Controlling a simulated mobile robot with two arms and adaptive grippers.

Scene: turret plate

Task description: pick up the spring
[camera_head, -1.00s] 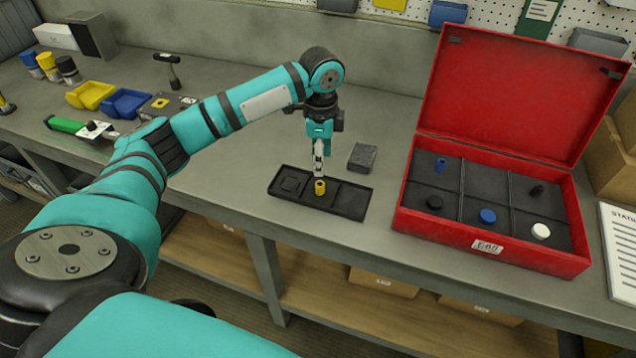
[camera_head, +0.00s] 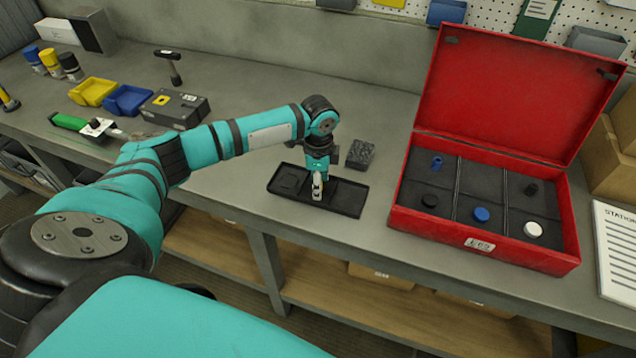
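No part is clearly recognizable as a spring at this size. My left gripper (camera_head: 317,190) points down over the middle of a black tray (camera_head: 347,200) on the bench. Its pale fingers cover the spot where a small yellow cylinder stood, and the cylinder is hidden now. I cannot tell whether the fingers are open or closed on it. An open red case (camera_head: 495,255) to the right holds a small blue cylinder (camera_head: 437,163), a black disc (camera_head: 430,200), a blue disc (camera_head: 481,214), a black peg (camera_head: 531,188) and a white disc (camera_head: 533,229). My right gripper is out of view.
A dark block (camera_head: 361,153) sits just behind the tray. Yellow (camera_head: 92,91) and blue (camera_head: 127,100) bins, a dark box (camera_head: 175,108) and a green-handled tool (camera_head: 70,121) are at left. A printed sheet (camera_head: 617,250) lies at right. The bench between tray and case is clear.

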